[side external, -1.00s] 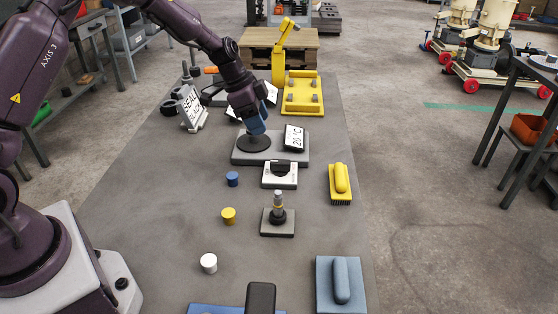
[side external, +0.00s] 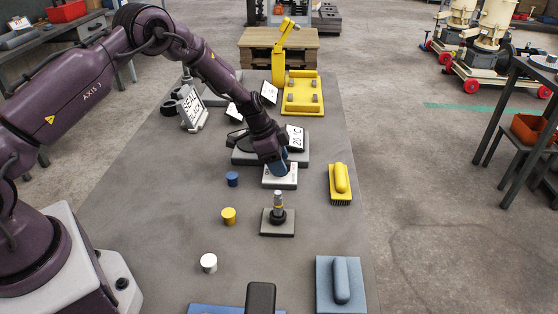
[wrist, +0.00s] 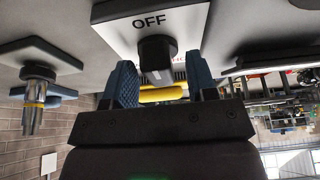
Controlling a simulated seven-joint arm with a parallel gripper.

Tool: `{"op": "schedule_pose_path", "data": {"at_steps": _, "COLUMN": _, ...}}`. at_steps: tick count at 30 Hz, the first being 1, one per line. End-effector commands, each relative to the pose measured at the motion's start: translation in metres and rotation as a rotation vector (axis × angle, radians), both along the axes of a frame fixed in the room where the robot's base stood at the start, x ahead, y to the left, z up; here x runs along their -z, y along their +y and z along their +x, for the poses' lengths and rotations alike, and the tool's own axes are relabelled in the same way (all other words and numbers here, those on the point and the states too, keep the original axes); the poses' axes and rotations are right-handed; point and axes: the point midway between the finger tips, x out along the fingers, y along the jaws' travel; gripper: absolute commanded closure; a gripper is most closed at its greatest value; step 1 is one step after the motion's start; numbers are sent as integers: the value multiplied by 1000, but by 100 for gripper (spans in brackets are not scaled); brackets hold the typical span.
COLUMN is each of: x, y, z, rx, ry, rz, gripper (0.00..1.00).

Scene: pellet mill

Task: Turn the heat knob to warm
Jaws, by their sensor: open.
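The heat knob (wrist: 156,52) is a black knob on a white plate (wrist: 110,22) that reads OFF, with part of a red label showing on its far side. Its exact pointing direction is hard to tell. In the side view my gripper (side external: 280,165) is lowered over the white plate (side external: 284,182) and hides the knob. In the wrist view my gripper (wrist: 161,68) is open, with one blue finger on each side of the knob. I cannot tell whether the fingers touch it.
A grey base with a 20 °C sign (side external: 295,138) stands just behind the plate. A yellow brush (side external: 340,181) lies to the right. Blue (side external: 232,179) and yellow (side external: 228,215) cylinders stand left.

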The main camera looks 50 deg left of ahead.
Motion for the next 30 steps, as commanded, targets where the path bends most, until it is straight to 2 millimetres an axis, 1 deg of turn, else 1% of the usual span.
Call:
{"op": "schedule_pose_path", "data": {"at_steps": 5, "x": 0, "y": 0, "z": 0, "rx": 0, "ry": 0, "rz": 0, "gripper": 48}}
{"op": "schedule_pose_path", "data": {"at_steps": 6, "x": 0, "y": 0, "z": 0, "rx": 0, "ry": 0, "rz": 0, "gripper": 50}}
{"op": "schedule_pose_path", "data": {"at_steps": 8, "x": 0, "y": 0, "z": 0, "rx": 1, "ry": 0, "rz": 0, "gripper": 64}}
{"op": "schedule_pose_path", "data": {"at_steps": 9, "x": 0, "y": 0, "z": 0, "rx": 0, "ry": 0, "rz": 0, "gripper": 73}}
{"op": "schedule_pose_path", "data": {"at_steps": 11, "x": 0, "y": 0, "z": 0, "rx": 0, "ry": 0, "rz": 0, "gripper": 87}}
{"op": "schedule_pose_path", "data": {"at_steps": 12, "x": 0, "y": 0, "z": 0, "rx": 1, "ry": 0, "rz": 0, "gripper": 96}}
{"op": "schedule_pose_path", "data": {"at_steps": 13, "x": 0, "y": 0, "z": 0, "rx": 0, "ry": 0, "rz": 0, "gripper": 97}}
{"op": "schedule_pose_path", "data": {"at_steps": 23, "x": 0, "y": 0, "z": 0, "rx": -38, "ry": 0, "rz": 0, "gripper": 97}}
{"op": "schedule_pose_path", "data": {"at_steps": 30, "x": 0, "y": -1, "z": -1, "rx": -175, "ry": -1, "rz": 1, "gripper": 97}}
